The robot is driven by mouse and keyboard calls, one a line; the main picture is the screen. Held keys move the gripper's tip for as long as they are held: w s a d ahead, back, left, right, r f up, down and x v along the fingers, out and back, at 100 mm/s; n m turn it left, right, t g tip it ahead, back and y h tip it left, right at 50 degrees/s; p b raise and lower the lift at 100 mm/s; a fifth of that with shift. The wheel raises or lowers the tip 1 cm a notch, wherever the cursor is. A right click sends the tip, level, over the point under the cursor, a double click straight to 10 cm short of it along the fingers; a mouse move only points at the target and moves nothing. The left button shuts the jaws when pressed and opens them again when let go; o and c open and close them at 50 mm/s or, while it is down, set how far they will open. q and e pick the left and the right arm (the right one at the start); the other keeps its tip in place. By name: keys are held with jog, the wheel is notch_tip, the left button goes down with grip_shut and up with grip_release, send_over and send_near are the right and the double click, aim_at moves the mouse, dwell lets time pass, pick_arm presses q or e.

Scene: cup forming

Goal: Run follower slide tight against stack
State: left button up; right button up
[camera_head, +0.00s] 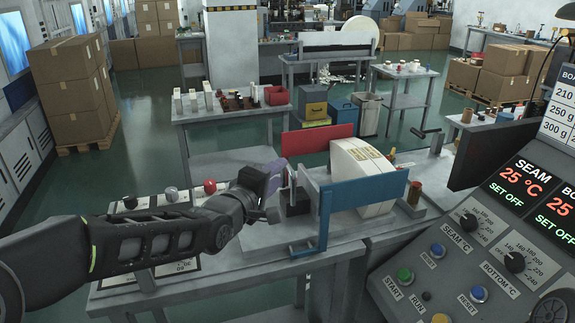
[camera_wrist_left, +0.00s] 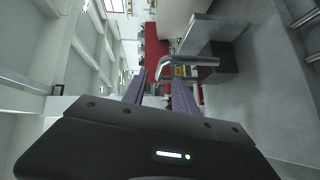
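The white stack (camera_head: 360,168) of blanks stands tilted between a red side panel (camera_head: 318,140) and a blue side panel (camera_head: 365,192) on the bench. The follower slide shows as a grey metal plate (camera_head: 311,187) with a dark block, left of the stack; whether they touch is unclear. My left gripper (camera_head: 281,178), with purple fingers, is at the slide's left side. In the left wrist view its fingers (camera_wrist_left: 160,84) are apart, with the end of the slide's metal handle (camera_wrist_left: 190,61) at the gap between their tips. My right gripper is out of view.
A control console (camera_head: 490,250) with knobs and buttons fills the right. A copper-coloured cylinder (camera_head: 414,192) stands right of the blue panel. Several knobs on a panel (camera_head: 171,194) lie behind my left forearm. A side table (camera_head: 232,112) stands behind, across a floor gap.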

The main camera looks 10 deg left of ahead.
aim_at(287, 167)
pick_arm(q)
jog(key=p+x, duration=0.1)
jog(key=x, duration=0.5)
jog(key=shift+s, duration=0.1)
jog(key=shift+c, duration=0.2)
grip_shut()
dwell(1.0)
